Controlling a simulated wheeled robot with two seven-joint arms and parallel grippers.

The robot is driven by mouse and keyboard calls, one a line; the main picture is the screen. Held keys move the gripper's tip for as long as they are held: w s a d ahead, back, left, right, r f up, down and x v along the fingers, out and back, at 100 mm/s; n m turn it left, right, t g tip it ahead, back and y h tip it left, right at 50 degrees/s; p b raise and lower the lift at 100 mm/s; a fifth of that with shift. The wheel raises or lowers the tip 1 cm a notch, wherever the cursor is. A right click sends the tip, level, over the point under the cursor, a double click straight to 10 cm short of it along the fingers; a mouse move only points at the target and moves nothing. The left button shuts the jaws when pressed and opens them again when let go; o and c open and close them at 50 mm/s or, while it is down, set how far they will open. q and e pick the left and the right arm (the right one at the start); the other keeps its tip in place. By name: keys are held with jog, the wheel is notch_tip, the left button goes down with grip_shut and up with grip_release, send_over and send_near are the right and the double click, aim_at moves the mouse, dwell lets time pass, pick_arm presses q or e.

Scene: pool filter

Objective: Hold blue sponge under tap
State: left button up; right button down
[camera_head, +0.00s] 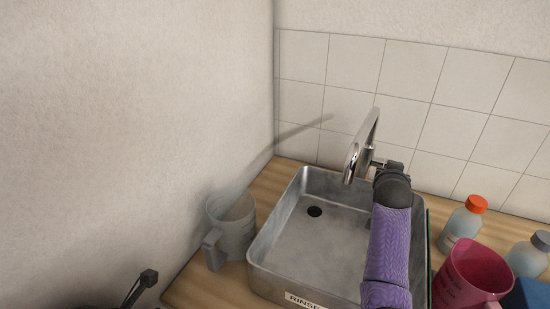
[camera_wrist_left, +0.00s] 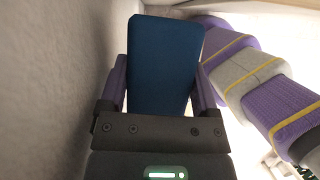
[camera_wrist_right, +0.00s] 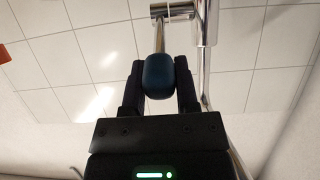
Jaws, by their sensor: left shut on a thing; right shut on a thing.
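The blue sponge (camera_wrist_left: 165,55) is upright between the fingers of my left gripper (camera_wrist_left: 160,88), which is shut on it close to a pale wall. In the head view I cannot make out this sponge or the left gripper's fingers. The chrome tap (camera_head: 361,148) stands at the back of the metal sink (camera_head: 275,235), its spout over the basin. My right gripper (camera_head: 392,172) is at the tap's right side. In the right wrist view, my right gripper (camera_wrist_right: 159,72) is shut on a dark blue knob (camera_wrist_right: 158,80) on a chrome rod by the tap (camera_wrist_right: 205,25). No water stream shows.
A grey jug (camera_head: 232,225) stands left of the sink, by the wall. A red-capped bottle (camera_head: 462,222), a pink jug (camera_head: 472,272), a grey-capped bottle (camera_head: 530,255) and a blue object (camera_head: 530,294) crowd the right. My right arm crosses the sink's right side; its left part is open.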

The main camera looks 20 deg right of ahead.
pick_arm(q)
jog(key=shift+r, duration=0.1)
pick_arm(e)
jog(key=shift+c, duration=1.8)
grip_release()
pick_arm(q)
notch_tip(320, 180, up, 4)
jog(key=p, duration=0.3)
jog(key=shift+w+p, duration=0.1)
jog(key=shift+p, duration=0.25)
pick_arm(e)
jog(key=v, duration=1.2)
